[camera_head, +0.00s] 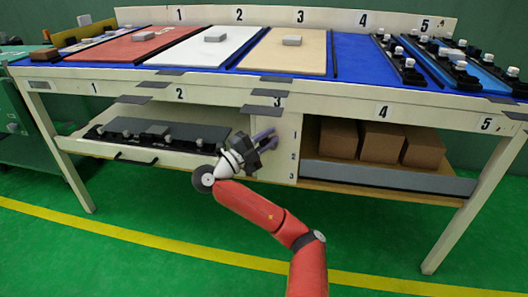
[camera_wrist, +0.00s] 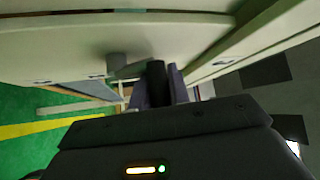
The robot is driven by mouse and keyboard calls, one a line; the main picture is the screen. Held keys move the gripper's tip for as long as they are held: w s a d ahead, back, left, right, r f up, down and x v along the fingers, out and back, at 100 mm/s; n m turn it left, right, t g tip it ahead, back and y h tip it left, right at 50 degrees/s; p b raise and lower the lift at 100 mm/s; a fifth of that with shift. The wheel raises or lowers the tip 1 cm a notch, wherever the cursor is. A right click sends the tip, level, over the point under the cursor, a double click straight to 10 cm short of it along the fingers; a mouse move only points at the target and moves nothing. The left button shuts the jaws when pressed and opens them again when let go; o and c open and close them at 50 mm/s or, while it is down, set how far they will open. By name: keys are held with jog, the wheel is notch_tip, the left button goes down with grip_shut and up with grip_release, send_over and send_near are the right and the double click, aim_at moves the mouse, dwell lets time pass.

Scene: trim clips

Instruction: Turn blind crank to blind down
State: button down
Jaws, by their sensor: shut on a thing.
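My red arm reaches up to the pale panel (camera_head: 285,172) under the middle of the bench, which has small numbers down its right edge. My gripper (camera_head: 266,141) is close in front of this panel. In the wrist view, the purple fingers of my gripper (camera_wrist: 159,92) are shut on the black handle (camera_wrist: 156,76) of the crank. A grey hub (camera_wrist: 117,62) and a short grey-green lever beside the handle appear to belong to the crank. In the head view my gripper hides the crank. I cannot clearly make out the blind.
The bench top (camera_head: 300,76) carries coloured panels and small clips. A lower left tray (camera_head: 150,152) holds dark parts. Brown boxes (camera_head: 380,142) stand on the right shelf behind a grey front strip (camera_head: 390,178). The green floor (camera_head: 130,225) before the bench is clear.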

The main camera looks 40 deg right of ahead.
jog(key=shift+s+d+f+m+g+y+b, duration=0.15)
jog(key=shift+s+d+m+y+b, duration=0.1)
jog(key=shift+m+y+b, duration=0.55)
jog(key=shift+s+d+f+m+g+y+b, duration=0.2)
jog(key=shift+m+y+b, duration=0.3)
jog(key=shift+b, duration=0.55)
jog(key=shift+s+r, duration=0.1)
jog(key=shift+r, duration=0.15)
jog(key=c, duration=1.6)
grip_release()
jog(key=shift+a+r, duration=0.1)
jog(key=a+b, duration=0.1)
jog(key=a, duration=0.6)
jog(key=shift+w+a+f+b, duration=0.25)
jog(key=shift+w+a+b, duration=0.05)
jog(key=shift+w+b, duration=0.1)
